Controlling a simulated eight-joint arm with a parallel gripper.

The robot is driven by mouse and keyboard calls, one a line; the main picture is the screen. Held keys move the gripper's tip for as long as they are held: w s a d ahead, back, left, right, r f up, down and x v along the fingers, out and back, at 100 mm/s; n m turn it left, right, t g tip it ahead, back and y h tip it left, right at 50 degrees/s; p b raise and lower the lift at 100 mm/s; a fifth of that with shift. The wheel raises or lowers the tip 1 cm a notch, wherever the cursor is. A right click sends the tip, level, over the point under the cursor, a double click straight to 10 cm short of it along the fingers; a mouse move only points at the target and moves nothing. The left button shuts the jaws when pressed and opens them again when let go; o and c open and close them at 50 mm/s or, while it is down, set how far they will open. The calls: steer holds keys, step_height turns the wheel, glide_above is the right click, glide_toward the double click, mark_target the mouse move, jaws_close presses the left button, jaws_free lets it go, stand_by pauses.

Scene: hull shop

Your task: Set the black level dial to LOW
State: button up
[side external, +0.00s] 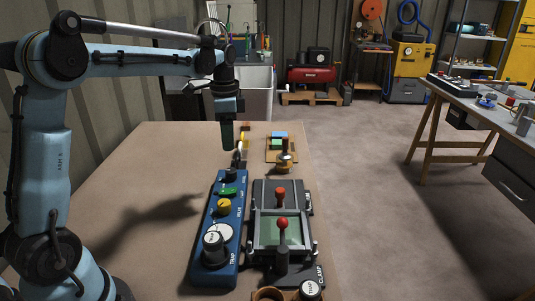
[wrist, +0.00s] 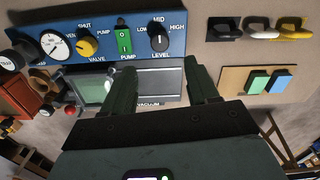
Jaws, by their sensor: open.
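The black level dial (side external: 231,175) is at the far end of the blue control panel (side external: 208,250). In the wrist view the dial (wrist: 159,42) sits among the LOW, MID and HIGH marks, and its pale pointer line appears to face MID. My gripper (side external: 228,148) is above the panel's far end, apart from the dial. In the wrist view my gripper (wrist: 163,84) has its two dark green fingers spread, with nothing between them. The dial shows just beyond the fingertips, between them sideways.
Beside the dial are the green pump switch (wrist: 123,38) and yellow valve knob (wrist: 87,45). A grey vacuum box (side external: 264,210) with red-topped levers stands to the right. The table's left side is clear.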

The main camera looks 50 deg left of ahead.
mark_target(231, 170)
step_height(231, 170, down, 10)
steer(key=shift+f, duration=0.1)
stand_by(0.4)
steer(key=c, duration=1)
steer(key=shift+c, duration=0.2)
steer(key=shift+n, duration=0.4)
steer(key=n, duration=1.1)
